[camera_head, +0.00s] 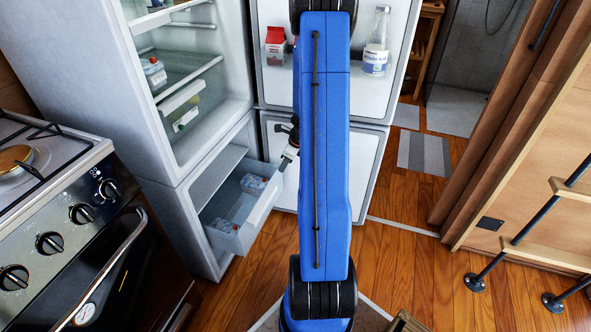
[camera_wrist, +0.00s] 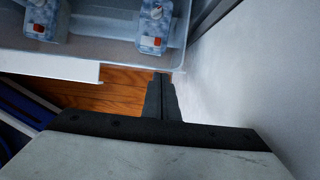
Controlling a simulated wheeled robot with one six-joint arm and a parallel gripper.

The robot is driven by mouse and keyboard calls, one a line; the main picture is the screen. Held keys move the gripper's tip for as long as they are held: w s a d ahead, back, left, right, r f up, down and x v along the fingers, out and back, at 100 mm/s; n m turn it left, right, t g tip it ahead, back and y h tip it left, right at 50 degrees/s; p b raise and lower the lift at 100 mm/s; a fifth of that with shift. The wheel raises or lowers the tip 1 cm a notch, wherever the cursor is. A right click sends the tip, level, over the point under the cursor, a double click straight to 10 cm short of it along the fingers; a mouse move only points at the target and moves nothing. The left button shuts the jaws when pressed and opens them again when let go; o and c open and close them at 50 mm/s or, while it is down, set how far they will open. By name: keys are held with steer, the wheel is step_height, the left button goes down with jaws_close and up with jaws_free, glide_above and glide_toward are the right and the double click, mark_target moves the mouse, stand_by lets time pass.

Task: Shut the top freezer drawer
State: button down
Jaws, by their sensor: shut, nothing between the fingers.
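The top freezer drawer (camera_head: 262,207) is pulled out of the open freezer compartment, low in the fridge in the head view. Its pale front faces the lower right. In the wrist view the drawer (camera_wrist: 98,50) fills the upper left, with its white front edge (camera_wrist: 50,63) at left. Blue packs (camera_head: 253,183) lie in it; two show in the wrist view (camera_wrist: 152,25). My gripper (camera_head: 284,164) is at the drawer's far front corner. Its fingers (camera_wrist: 162,80) are shut and empty, close to the drawer's rim. I cannot tell if they touch it.
The lower fridge door (camera_head: 362,165) stands open behind my arm, and its pale panel (camera_wrist: 250,65) is close on the right in the wrist view. A stove (camera_head: 60,225) stands at left.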

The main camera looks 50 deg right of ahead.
steer(key=w+a, duration=0.3)
steer(key=w, duration=0.6)
steer(key=shift+a, duration=0.4)
steer(key=shift+r, duration=0.15)
